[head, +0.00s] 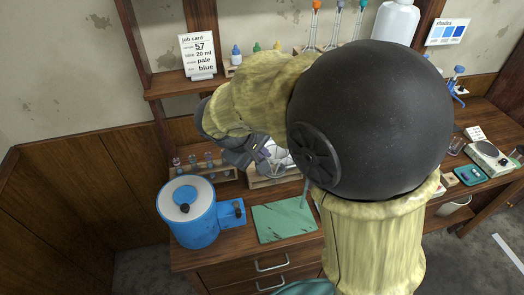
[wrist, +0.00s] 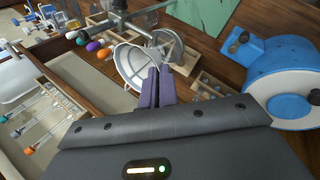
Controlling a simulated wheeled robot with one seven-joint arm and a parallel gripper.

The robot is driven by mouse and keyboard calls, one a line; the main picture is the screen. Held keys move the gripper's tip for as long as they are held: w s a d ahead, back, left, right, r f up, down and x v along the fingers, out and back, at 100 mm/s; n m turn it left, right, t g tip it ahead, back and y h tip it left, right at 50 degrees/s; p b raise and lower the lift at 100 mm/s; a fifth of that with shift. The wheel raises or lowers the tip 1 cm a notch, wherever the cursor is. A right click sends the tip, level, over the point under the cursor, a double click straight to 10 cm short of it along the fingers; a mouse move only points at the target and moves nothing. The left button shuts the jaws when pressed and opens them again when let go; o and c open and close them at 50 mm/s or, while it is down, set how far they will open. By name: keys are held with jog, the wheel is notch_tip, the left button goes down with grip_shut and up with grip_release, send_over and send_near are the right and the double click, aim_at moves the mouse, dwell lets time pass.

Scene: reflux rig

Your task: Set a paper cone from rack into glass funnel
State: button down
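A white paper cone (wrist: 132,66) shows in the wrist view with its wide mouth towards the camera; in the head view it is a pale shape (head: 284,159) beside my gripper. My gripper (wrist: 160,72) has its two purple fingers together, and they meet at the cone's right edge, seemingly pinching its wall. In the head view my gripper (head: 264,162) is low over the bench, partly hidden by my arm. A grey, glassy round piece (wrist: 171,46) right beside the cone may be the glass funnel. A wooden rack (head: 272,182) sits under the pale cone.
A blue tub (head: 195,228) stands at the bench's front left, a tube rack (head: 215,176) behind it. A grey rod with a clamp (wrist: 121,22) is close to the cone. The shelf (head: 172,86) holds small bottles.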

notch_tip(320, 180, down, 4)
jog(key=b, duration=0.3)
dwell(0.3)
jog(key=c, duration=1.6)
grip_release()
jog(key=shift+r, duration=0.1)
jog(key=shift+r+p, duration=2.4)
jog(key=shift+r, duration=0.5)
jog(key=shift+d, duration=0.1)
